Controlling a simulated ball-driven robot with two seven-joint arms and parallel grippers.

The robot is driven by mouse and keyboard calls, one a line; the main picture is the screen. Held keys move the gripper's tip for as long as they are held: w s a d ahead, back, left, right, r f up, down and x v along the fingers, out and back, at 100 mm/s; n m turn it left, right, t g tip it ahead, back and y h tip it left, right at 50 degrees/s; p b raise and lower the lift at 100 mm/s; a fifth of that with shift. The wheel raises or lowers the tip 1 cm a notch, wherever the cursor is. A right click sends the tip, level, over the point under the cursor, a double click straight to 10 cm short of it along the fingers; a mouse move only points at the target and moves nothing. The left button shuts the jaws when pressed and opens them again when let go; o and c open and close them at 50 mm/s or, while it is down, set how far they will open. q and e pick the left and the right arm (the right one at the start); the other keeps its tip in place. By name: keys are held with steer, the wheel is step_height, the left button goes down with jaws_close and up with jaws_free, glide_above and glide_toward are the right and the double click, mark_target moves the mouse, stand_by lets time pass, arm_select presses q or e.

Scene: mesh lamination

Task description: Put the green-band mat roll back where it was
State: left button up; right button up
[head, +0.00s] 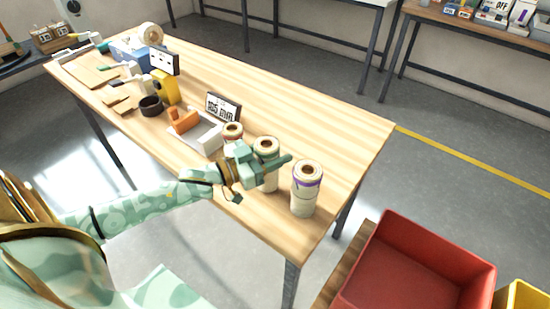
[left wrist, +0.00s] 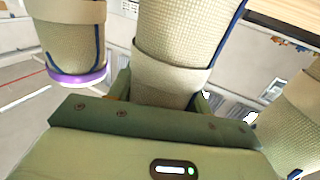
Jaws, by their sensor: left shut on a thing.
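The green-band mat roll (head: 266,144) is upright near the right end of the wooden table, between the two other rolls. My left gripper (head: 266,167) is shut around its body, below the band. The held roll (left wrist: 170,45) fills the middle of the left wrist view. I cannot tell whether its base touches the table. The purple-band roll (head: 304,190) stands upright to its right, apart from it; its purple band (left wrist: 80,78) shows in the left wrist view. A roll with a reddish band (head: 232,130) stands to its left, partly hidden by my gripper. My right gripper is not in view.
The wooden table (head: 345,135) is clear behind the rolls. A black-and-white display (head: 222,106), an orange-and-white tool (head: 190,125) and a black ring-shaped cup (head: 151,106) are to the left. A red bin (head: 420,260) is off the table's front right corner.

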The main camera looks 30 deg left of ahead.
arm_select(q)
steer(key=shift+f, duration=0.8)
steer(key=shift+r, duration=0.2)
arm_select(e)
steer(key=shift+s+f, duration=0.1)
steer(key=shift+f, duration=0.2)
arm_select(q)
steer(key=shift+f, duration=0.15)
steer(key=o, duration=1.2)
